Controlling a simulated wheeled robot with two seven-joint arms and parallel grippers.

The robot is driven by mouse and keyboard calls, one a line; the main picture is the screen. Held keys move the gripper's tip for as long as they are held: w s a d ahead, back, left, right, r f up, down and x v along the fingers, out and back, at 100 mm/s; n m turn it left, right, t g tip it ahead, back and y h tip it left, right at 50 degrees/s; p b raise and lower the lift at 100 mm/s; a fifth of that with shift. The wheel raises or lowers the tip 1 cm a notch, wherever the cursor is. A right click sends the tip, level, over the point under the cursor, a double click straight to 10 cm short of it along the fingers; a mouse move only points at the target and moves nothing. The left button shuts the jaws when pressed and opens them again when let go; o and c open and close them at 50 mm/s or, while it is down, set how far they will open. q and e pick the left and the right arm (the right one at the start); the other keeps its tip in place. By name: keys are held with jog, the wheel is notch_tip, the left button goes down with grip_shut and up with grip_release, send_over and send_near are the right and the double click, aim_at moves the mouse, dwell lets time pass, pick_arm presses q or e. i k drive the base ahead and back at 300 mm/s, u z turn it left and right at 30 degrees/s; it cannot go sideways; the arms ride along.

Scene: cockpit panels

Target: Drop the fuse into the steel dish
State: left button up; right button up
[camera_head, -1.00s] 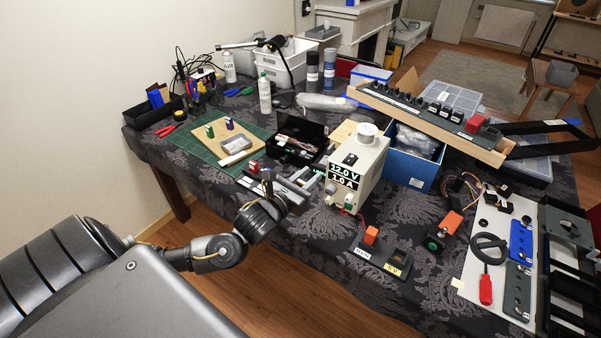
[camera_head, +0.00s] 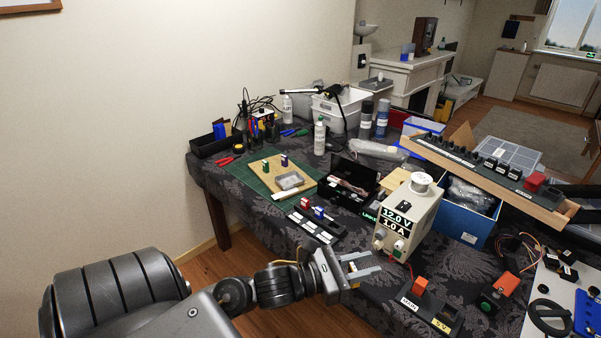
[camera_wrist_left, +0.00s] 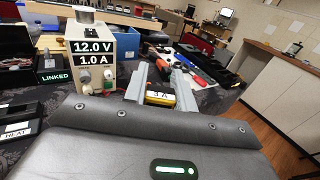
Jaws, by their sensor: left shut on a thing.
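My left gripper (camera_head: 362,268) is shut on a yellow fuse marked "3 A" (camera_wrist_left: 160,99), near the table's front edge and left of the red-topped switch box. The fuse sits between the two grey fingers in the left wrist view. The gripper is well apart from the dish. My right gripper is not in view.
A power supply (camera_head: 409,215) reading 12.0 V and 1.0 A stands right of the gripper. A black fuse rack (camera_head: 313,227) with red and blue fuses lies before the dish. Green and purple fuses (camera_head: 284,160) stand behind it. An open black box (camera_head: 350,180) is to its right.

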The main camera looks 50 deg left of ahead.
aim_at(287, 183)
jog(key=k, duration=0.3)
jog(key=u, duration=0.6)
jog(key=i, duration=0.45)
jog(key=u, duration=1.3)
jog(key=i, duration=0.95)
jog(key=z, duration=0.7)
jog(key=i, duration=0.5)
jog(key=z, duration=0.5)
